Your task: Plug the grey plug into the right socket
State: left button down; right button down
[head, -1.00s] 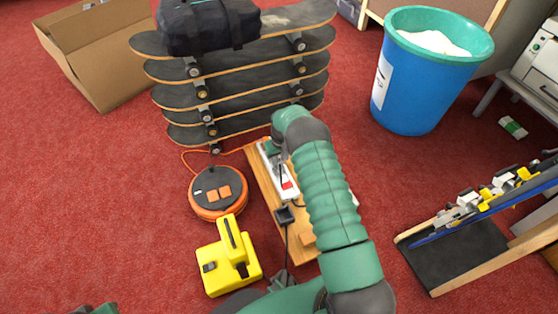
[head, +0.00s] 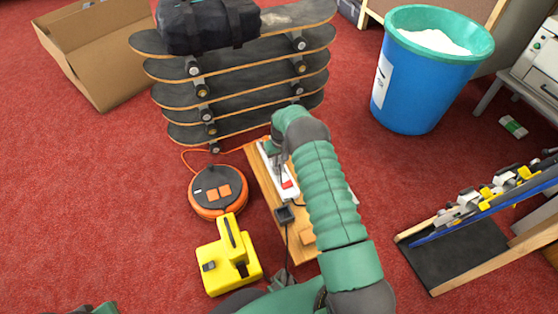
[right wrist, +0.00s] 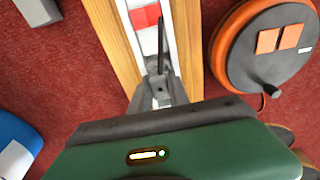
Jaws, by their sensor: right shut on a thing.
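A white power strip (head: 278,170) with a red switch lies along a wooden board. It also shows in the right wrist view (right wrist: 148,38). My right gripper (head: 277,160) is over the far part of the strip, pointing down. In the right wrist view its fingers (right wrist: 158,85) are shut on the grey plug (right wrist: 156,65), with a dark cable rising from it. The plug is low over the strip; the fingers hide its underside and the socket, so I cannot tell whether it is seated. My left gripper is out of view.
An orange cable reel (head: 217,192) and a yellow device (head: 229,258) lie left of the board (head: 264,185). A dark block (head: 285,214) with a cable sits on the board. Stacked skateboards (head: 240,95) stand behind, a blue bin (head: 425,85) back right. Red carpet is clear between.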

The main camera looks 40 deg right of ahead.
jog(key=shift+f+b, duration=0.7)
jog(key=shift+f, duration=0.75)
dwell(2.4)
jog(key=c, duration=1.2)
grip_release()
jog(key=shift+o, duration=0.2)
